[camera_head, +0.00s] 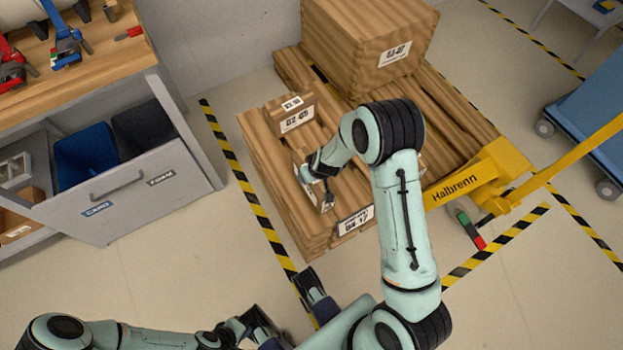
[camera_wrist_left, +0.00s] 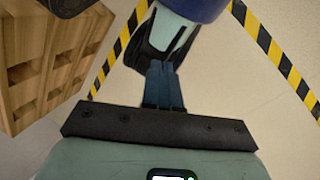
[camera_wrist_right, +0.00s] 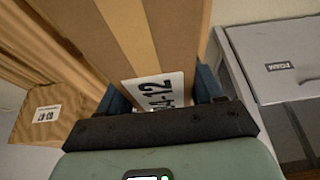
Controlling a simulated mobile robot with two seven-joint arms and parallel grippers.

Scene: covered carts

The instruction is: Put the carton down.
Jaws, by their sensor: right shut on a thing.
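My right gripper (camera_head: 314,188) is over the near left part of the wooden stack (camera_head: 268,160). In the right wrist view its blue fingers (camera_wrist_right: 162,95) are shut on the sides of a brown carton (camera_wrist_right: 175,35) with a tape strip and a white label. In the head view I cannot make out this carton clearly against the stack and behind my arm. Whether its underside touches anything is hidden. My left gripper (camera_head: 272,336) is low at the bottom edge; its blue fingers (camera_wrist_left: 163,85) are together and empty.
A small carton (camera_head: 290,116) and a large carton (camera_head: 365,45) stand farther back. A yellow pallet truck (camera_head: 470,180) is at the right, with a blue cart (camera_head: 597,110) beyond. A workbench with a drawer (camera_head: 130,200) stands left. Striped tape (camera_head: 250,200) marks the floor.

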